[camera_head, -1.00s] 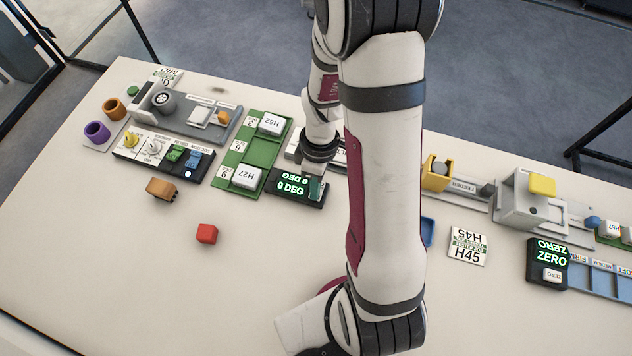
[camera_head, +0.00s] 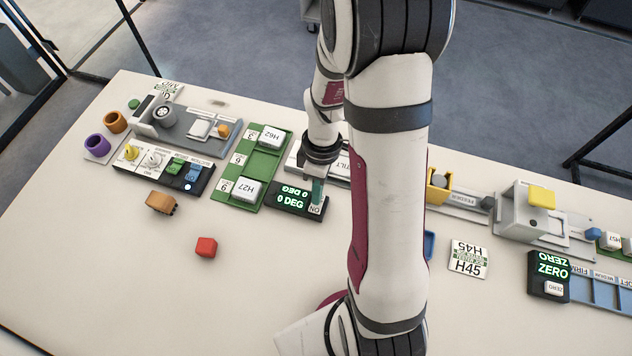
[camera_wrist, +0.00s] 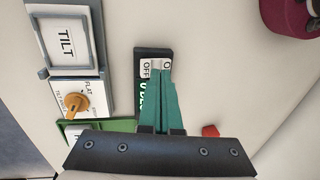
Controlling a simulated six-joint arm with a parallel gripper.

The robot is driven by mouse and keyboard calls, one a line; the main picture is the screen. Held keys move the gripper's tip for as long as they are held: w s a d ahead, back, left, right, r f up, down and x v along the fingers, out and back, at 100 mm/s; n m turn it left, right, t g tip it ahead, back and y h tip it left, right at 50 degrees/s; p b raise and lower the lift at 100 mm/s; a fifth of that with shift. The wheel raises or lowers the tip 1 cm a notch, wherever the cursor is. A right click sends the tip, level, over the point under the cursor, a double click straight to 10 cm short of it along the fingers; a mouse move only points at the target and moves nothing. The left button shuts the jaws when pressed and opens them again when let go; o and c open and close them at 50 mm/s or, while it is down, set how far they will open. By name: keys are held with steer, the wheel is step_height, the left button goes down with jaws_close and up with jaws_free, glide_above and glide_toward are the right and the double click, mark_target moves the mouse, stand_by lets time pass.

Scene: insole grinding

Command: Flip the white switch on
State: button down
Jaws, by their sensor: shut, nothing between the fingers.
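A white rocker switch (camera_wrist: 156,68) marked OFF at its left half sits on the end of a black display box in the wrist view. In the head view its ON label (camera_head: 316,208) shows at the right end of the box (camera_head: 290,199), which reads 0 DEG. My gripper (camera_wrist: 163,74) has teal fingers held together, empty, with the tips over the switch. In the head view my gripper (camera_head: 317,203) points down at that end of the box. The fingers cover part of the switch; I cannot tell whether they touch it.
A TILT unit (camera_wrist: 66,45) with an orange dial (camera_wrist: 75,103) stands beside the box. A green tray (camera_head: 262,163) with white blocks and a button panel (camera_head: 165,168) lie to the left. A red cube (camera_head: 206,246) and an orange block (camera_head: 161,202) are on the table, whose front is clear.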

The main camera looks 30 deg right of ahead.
mark_target(314, 210)
step_height(314, 210, up, 13)
steer(key=s+a, duration=0.1)
steer(key=shift+s+a, duration=0.25)
steer(key=shift+s, duration=0.05)
steer(key=shift+f, duration=0.15)
